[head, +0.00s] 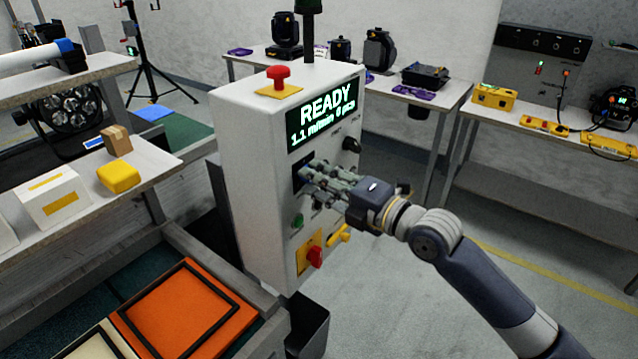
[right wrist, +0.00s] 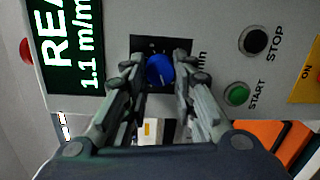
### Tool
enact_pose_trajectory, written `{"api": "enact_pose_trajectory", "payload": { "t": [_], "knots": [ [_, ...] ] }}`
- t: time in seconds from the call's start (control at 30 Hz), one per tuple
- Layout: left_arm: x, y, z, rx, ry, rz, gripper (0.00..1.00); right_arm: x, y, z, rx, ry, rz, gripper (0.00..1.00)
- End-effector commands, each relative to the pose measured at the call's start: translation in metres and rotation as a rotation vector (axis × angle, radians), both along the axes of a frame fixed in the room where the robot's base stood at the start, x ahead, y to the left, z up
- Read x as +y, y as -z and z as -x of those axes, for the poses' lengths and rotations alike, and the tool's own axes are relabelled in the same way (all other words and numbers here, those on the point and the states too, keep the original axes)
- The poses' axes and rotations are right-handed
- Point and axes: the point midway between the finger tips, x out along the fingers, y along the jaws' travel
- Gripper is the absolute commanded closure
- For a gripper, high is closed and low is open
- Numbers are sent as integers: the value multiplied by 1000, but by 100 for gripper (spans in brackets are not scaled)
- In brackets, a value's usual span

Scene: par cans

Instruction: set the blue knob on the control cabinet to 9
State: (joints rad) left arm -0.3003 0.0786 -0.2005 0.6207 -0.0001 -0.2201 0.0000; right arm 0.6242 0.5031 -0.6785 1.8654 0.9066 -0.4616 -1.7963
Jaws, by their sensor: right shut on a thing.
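The control cabinet (head: 245,160) is a pale box with a dark screen (head: 324,112) that reads READY and 1.1 m/min. The blue knob (right wrist: 160,71) shows in the right wrist view on a dark square plate (right wrist: 182,45), with a light pointer line on its face. My right gripper (right wrist: 161,73) is shut on the knob, one finger on each side. In the head view my right gripper (head: 312,180) reaches the cabinet front below the screen and hides most of the knob. The plate's scale marks are too small or covered to read. My left gripper is not in view.
A black STOP button (right wrist: 254,40) and a green START button (right wrist: 237,94) sit beside the knob. A red and yellow switch (head: 314,257) is lower on the cabinet. A red mushroom button (head: 278,76) tops it. A shelf with boxes (head: 52,197) stands at left.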

Motion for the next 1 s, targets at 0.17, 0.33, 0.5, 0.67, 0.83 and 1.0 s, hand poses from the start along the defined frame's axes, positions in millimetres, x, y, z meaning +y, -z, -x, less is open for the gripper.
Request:
{"api": "enact_pose_trajectory", "payload": {
  "t": [0.17, 0.33, 0.5, 0.67, 0.83, 1.0],
  "knots": [
    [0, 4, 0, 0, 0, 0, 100, -1, 0, -1, 134, 0, -96, 99],
    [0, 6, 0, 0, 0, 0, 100, -1, -1, -1, 267, 0, -193, 99],
    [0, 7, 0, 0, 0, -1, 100, -1, -1, -1, 399, 1, -288, 99],
    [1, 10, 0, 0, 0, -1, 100, -1, -1, -2, 523, 1, -378, 99],
    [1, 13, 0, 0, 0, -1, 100, -1, -2, -2, 654, 0, -474, 99],
    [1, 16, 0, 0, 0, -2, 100, -2, -2, -2, 785, 1, -570, 99]
  ]
}}
